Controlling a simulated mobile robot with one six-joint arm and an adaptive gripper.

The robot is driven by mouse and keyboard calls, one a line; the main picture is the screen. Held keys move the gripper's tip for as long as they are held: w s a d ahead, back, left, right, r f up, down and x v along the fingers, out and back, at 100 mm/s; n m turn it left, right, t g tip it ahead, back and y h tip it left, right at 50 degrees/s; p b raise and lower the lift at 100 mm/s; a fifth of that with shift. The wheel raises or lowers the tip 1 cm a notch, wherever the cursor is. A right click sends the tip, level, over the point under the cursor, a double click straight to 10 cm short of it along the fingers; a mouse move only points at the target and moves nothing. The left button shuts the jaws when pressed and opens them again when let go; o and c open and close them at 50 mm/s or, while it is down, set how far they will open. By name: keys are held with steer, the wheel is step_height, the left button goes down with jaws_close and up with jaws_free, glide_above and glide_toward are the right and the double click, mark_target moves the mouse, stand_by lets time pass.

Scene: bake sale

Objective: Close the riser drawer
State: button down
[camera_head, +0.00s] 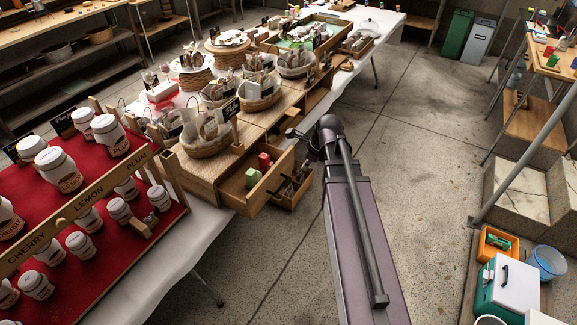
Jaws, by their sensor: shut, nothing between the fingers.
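The wooden riser (199,180) stands on the white-clothed table, with baskets on its top. A drawer (243,206) sticks out of its front, open, with a green item (252,178) and a red item (265,161) inside. A second wooden tray-like part (297,196) shows just beyond it, partly hidden; I cannot tell whether it is another drawer. My gripper (288,187) is shut and empty, close to the drawer's right end. My arm hides part of this area, and I cannot tell whether the gripper touches the drawer.
A red display stand (100,185) with white jars stands at the left, near the riser. Baskets of packets (259,91) crowd the riser top. The concrete floor (410,150) right of the table is clear. A teal cooler (507,290) stands at the lower right.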

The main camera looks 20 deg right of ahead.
mark_target(288, 170)
steer(key=shift+w+d+r+m+p, duration=0.35)
steer(key=shift+d+r+m, duration=0.25)
steer(key=shift+m, duration=0.5)
steer(key=shift+w+f, duration=0.1)
steer(key=shift+f, duration=0.1)
steer(key=shift+w+a+f+b, duration=0.9)
steer(key=shift+w+f+b, duration=0.05)
steer(key=shift+f+b, duration=0.6)
steer(key=shift+w+a+f+b, duration=0.9)
steer(key=shift+f+b, duration=0.5)
steer(key=shift+b, duration=0.2)
steer(key=shift+w+a+f+b, duration=0.9)
steer(key=shift+w+f+b, duration=0.05)
steer(key=shift+f+b, duration=0.6)
